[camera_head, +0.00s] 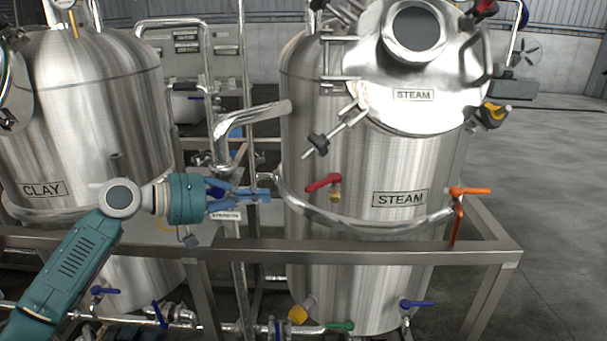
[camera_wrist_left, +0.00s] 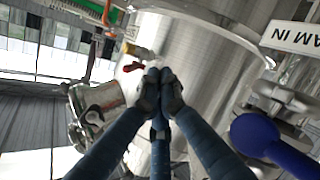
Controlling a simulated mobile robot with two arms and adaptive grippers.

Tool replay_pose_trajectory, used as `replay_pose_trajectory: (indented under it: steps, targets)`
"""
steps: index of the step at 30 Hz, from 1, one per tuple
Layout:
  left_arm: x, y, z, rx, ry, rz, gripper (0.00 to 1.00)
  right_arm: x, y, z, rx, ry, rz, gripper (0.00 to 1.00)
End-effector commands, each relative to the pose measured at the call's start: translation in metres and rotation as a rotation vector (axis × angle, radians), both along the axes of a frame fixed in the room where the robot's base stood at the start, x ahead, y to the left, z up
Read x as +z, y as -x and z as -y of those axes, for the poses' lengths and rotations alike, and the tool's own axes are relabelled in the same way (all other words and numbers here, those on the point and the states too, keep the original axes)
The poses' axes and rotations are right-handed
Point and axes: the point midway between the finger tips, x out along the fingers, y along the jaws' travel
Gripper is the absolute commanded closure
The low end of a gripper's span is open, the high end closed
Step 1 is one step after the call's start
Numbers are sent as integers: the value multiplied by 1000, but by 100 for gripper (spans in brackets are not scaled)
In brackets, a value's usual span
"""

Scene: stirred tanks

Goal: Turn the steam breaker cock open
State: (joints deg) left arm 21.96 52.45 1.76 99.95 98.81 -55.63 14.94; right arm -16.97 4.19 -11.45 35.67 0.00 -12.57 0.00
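The steel tank (camera_head: 365,260) labelled STEAM stands at the centre right in the head view. A red lever (camera_head: 322,182) on a brass fitting sits on its front, and an orange lever (camera_head: 470,190) on its right side. I cannot tell which one is the steam breaker cock. My left gripper (camera_head: 268,188) points right, just left of the tank and short of the red lever. In the left wrist view its fingertips (camera_wrist_left: 160,82) come together with nothing visible between them. A red handle (camera_wrist_left: 133,67) shows past them. My right gripper is in neither view.
A steel frame rail (camera_head: 350,252) crosses before the tanks. A curved pipe (camera_head: 350,222) wraps around the STEAM tank. A CLAY tank (camera_head: 95,110) stands at left. A blue knob (camera_wrist_left: 255,135) is close to the left wrist camera. Open floor (camera_head: 560,190) lies at right.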

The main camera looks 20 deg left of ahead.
Motion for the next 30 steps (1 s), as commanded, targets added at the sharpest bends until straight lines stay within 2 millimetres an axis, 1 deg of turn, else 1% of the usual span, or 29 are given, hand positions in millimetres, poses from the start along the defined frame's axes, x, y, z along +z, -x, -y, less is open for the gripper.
replay_pose_trajectory:
  steps: [1,3,6,7,11,16,23,25,30]
  targets:
    - [24,-3,-10,11,45,14,100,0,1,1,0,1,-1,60]
    - [48,-4,-17,19,96,27,100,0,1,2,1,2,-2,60]
    - [65,-6,-21,24,134,37,100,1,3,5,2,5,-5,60]
    - [67,-7,-21,23,138,37,100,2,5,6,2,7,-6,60]
    - [68,-17,-11,23,141,38,100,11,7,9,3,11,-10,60]
    - [66,-42,13,20,142,39,100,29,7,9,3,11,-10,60]
    - [58,-78,46,22,141,37,100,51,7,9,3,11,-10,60]
    - [48,-73,54,22,134,33,100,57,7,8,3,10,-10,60]
    - [35,-64,68,23,135,36,100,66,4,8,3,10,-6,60]
